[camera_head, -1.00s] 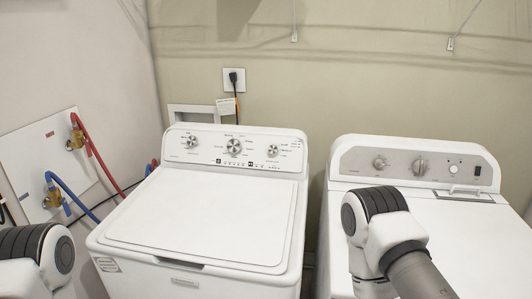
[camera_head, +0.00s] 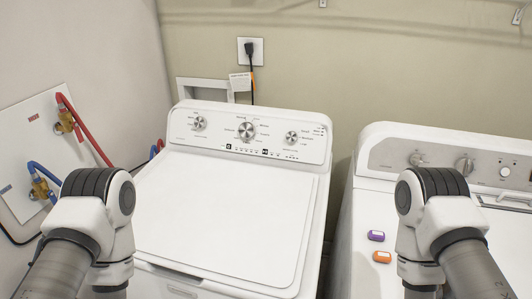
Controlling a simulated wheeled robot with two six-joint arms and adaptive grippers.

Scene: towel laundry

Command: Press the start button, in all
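The left washer (camera_head: 225,222) is white with its lid closed. Its control panel (camera_head: 250,137) has three round knobs and a row of small dark buttons and labels below the middle knob; which one is the start button is too small to read. A second white machine (camera_head: 365,205) stands at the right, its panel partly cut off by the picture edge. It has two knobs, a round white button (camera_head: 505,171) and a dark switch at the edge. My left arm is in front of the washer's left side and my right arm in front of the right machine. Both grippers are out of view.
Red (camera_head: 84,130) and blue (camera_head: 45,172) hoses run from the left wall. A plugged outlet (camera_head: 251,51) is behind the washer. A gap separates the machines.

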